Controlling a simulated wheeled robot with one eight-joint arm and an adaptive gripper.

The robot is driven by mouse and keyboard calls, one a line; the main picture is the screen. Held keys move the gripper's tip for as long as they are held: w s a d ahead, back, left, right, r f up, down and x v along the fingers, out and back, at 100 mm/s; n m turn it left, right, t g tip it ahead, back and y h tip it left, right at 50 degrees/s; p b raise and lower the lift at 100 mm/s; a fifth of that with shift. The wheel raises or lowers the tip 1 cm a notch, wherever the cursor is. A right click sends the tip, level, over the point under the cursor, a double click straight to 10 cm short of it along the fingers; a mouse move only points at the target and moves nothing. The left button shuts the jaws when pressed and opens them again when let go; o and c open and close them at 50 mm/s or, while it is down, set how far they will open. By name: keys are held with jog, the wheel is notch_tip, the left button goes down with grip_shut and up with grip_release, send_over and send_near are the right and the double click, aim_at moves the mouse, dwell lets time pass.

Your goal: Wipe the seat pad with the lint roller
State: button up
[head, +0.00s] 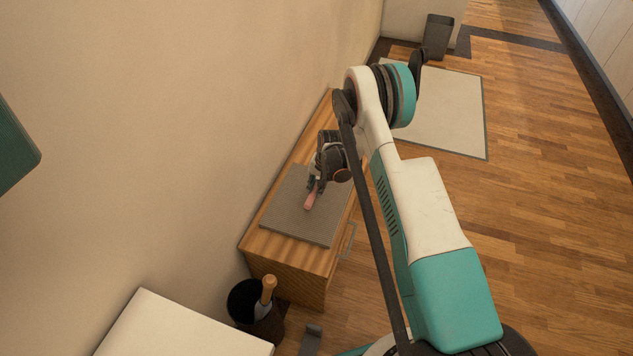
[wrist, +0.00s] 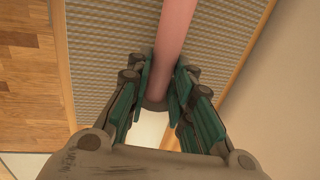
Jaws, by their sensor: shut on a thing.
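The seat pad (head: 292,226) is a grey ribbed square lying flat on a low wooden cabinet. It also fills much of the wrist view (wrist: 100,62). The lint roller (head: 310,201) shows as a pink handle in the head view, over the pad. In the wrist view its pink handle (wrist: 174,42) runs up between the green fingers. My gripper (head: 314,184) is shut on the lint roller, above the pad. A white patch shows between the fingers, but I cannot tell if it is the roller head. Whether the roller touches the pad is hidden.
The wooden cabinet (head: 290,262) stands against the beige wall, with a handle on its front. A dark bin (head: 246,304) holding a wooden-handled item and a white surface (head: 178,328) are nearby. A pale rug (head: 445,112) and a grey bin (head: 437,36) lie beyond. Open wood floor is right.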

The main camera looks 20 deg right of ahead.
notch_tip(320, 180, down, 4)
jog(key=shift+f+b, duration=0.1)
jog(key=shift+b, duration=0.45)
jog(key=shift+s+a+f, duration=0.1)
jog(key=shift+f, duration=0.15)
jog(key=shift+s+a+r, duration=0.15)
jog(key=shift+s+a, duration=0.35)
jog(key=shift+s, duration=0.2)
jog(key=shift+s+a+f, duration=0.2)
jog(key=shift+s+a, duration=0.4)
jog(key=shift+s, duration=0.3)
jog(key=shift+r, duration=0.1)
jog(key=shift+w+d, duration=0.35)
jog(key=shift+w, duration=0.15)
jog(key=shift+w+d+r, duration=0.2)
jog(key=shift+w+d, duration=0.15)
jog(key=shift+w, duration=0.2)
jog(key=shift+w+d+f, duration=0.2)
jog(key=shift+w+d, duration=0.25)
jog(key=shift+w, duration=0.2)
jog(key=shift+r+p, duration=1.2)
jog(key=shift+r, duration=2.75)
